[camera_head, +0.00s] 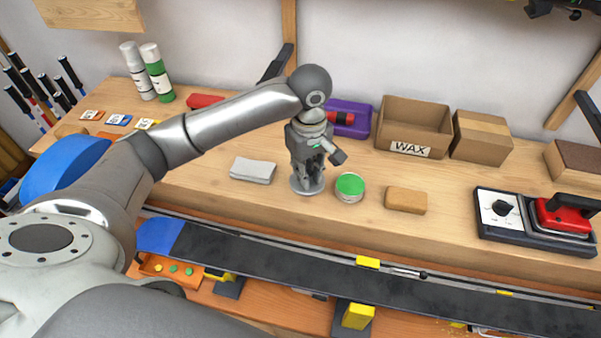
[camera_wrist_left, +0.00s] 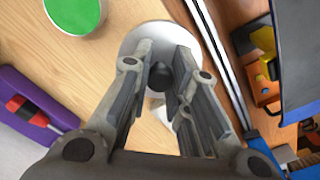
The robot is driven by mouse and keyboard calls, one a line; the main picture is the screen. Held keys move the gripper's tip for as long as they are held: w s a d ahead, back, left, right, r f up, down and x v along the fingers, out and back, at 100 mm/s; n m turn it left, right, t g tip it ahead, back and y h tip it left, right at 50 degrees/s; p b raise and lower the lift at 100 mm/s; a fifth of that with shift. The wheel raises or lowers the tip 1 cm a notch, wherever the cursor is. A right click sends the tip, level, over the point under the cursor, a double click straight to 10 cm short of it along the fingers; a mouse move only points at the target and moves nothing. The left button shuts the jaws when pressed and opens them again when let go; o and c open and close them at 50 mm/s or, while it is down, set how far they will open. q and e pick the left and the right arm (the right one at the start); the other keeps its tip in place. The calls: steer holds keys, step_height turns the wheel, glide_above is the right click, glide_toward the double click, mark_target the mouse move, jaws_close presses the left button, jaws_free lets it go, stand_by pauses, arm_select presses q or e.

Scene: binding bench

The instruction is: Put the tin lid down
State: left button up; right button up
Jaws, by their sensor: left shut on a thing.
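The tin lid (camera_head: 306,186) is a pale grey disc under my left gripper (camera_head: 308,177) in the head view. In the left wrist view the lid (camera_wrist_left: 146,38) lies flat across the fingertips, with a dark knob (camera_wrist_left: 161,75) between the fingers. My left gripper (camera_wrist_left: 160,85) points down and is shut on the lid by this knob. The lid is at or just above the wooden bench top; I cannot tell whether it touches. A round tin with a green top (camera_head: 350,187) stands just right of the lid, and also shows in the left wrist view (camera_wrist_left: 75,10).
A grey cloth (camera_head: 253,170) lies left of the lid and a tan block (camera_head: 406,200) lies right of the tin. A purple tray (camera_head: 355,112) and a WAX box (camera_head: 412,120) stand behind.

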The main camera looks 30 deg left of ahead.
arm_select(q)
steer(key=w+a+f, duration=0.1)
steer(key=w+a+f+p, duration=0.1)
steer(key=w+f, duration=0.1)
steer(key=w+a+f, duration=0.1)
steer(key=a+f, duration=0.1)
steer(key=shift+w+f, duration=0.25)
steer(key=shift+w+a+f+p, duration=0.3)
steer(key=shift+w+f, duration=0.1)
steer(key=shift+f, duration=1.8)
arm_select(e)
steer(key=shift+s+a+r, duration=0.2)
steer(key=shift+a+r, duration=0.7)
steer(key=shift+r, duration=0.3)
arm_select(q)
steer(key=o, duration=0.9)
steer(key=shift+f, duration=0.1)
steer(key=shift+c, duration=0.2)
arm_select(e)
steer(key=shift+a, duration=0.1)
